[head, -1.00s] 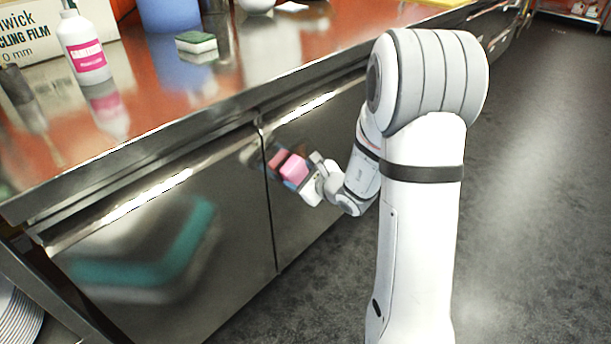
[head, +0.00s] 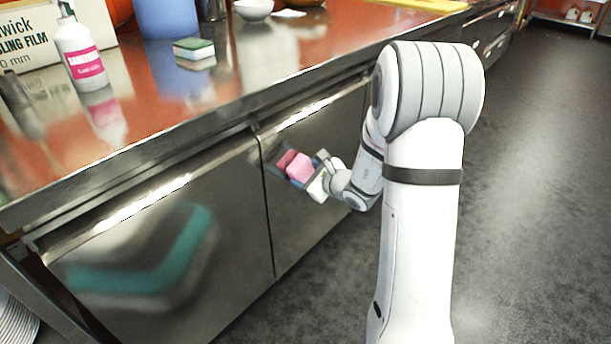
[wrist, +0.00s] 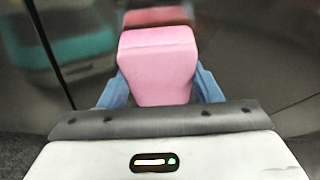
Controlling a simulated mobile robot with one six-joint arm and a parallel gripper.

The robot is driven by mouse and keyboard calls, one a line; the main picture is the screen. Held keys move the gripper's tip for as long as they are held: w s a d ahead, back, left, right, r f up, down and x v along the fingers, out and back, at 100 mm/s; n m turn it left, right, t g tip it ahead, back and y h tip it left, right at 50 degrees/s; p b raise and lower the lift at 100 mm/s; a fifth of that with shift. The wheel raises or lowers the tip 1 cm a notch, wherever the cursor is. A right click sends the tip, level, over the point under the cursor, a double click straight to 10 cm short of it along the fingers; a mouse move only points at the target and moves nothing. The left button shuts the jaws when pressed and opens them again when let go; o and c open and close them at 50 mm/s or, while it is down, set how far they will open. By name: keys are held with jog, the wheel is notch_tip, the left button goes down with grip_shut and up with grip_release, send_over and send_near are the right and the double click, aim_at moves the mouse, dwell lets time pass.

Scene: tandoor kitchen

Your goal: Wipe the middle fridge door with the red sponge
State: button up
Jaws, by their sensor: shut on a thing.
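My gripper (head: 302,174) is shut on a pink-red sponge (head: 298,165). In the wrist view the sponge (wrist: 157,65) sits between the blue fingers (wrist: 160,92). It is held in front of the shiny steel fridge door (head: 330,130) just right of the vertical seam, near that door's upper left part. A darker red shape (wrist: 158,17) lies beyond the sponge and looks like its reflection in the steel. I cannot tell whether sponge and door touch.
The left door (head: 120,225) shows a blurred teal patch. The dark floor (head: 520,180) to the right is clear.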

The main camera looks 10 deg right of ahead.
aim_at(295, 171)
jog(key=w+d, duration=0.2)
jog(key=d, duration=0.1)
jog(key=shift+w+b, duration=0.15)
jog(key=shift+b, duration=0.15)
jog(key=shift+a, duration=0.1)
jog(key=shift+s+a+f+b, duration=0.1)
jog(key=shift+s+a+b, duration=0.6)
jog(key=shift+a+b, duration=0.3)
jog(key=shift+s+a+b, duration=0.65)
jog(key=shift+s+a, duration=0.1)
jog(key=shift+a, duration=0.3)
jog(key=shift+s+a+b, duration=0.65)
jog(key=shift+s+a, duration=0.05)
jog(key=shift+a, duration=0.3)
jog(key=shift+s+d+r+p, duration=0.15)
jog(key=shift+r+p, duration=0.9)
jog(key=shift+r, duration=0.55)
jog(key=shift+w+d, duration=1.3)
jog(key=shift+d, duration=0.15)
jog(key=w+d, duration=0.2)
jog(key=shift+d+f, duration=0.15)
jog(key=shift+d, duration=0.25)
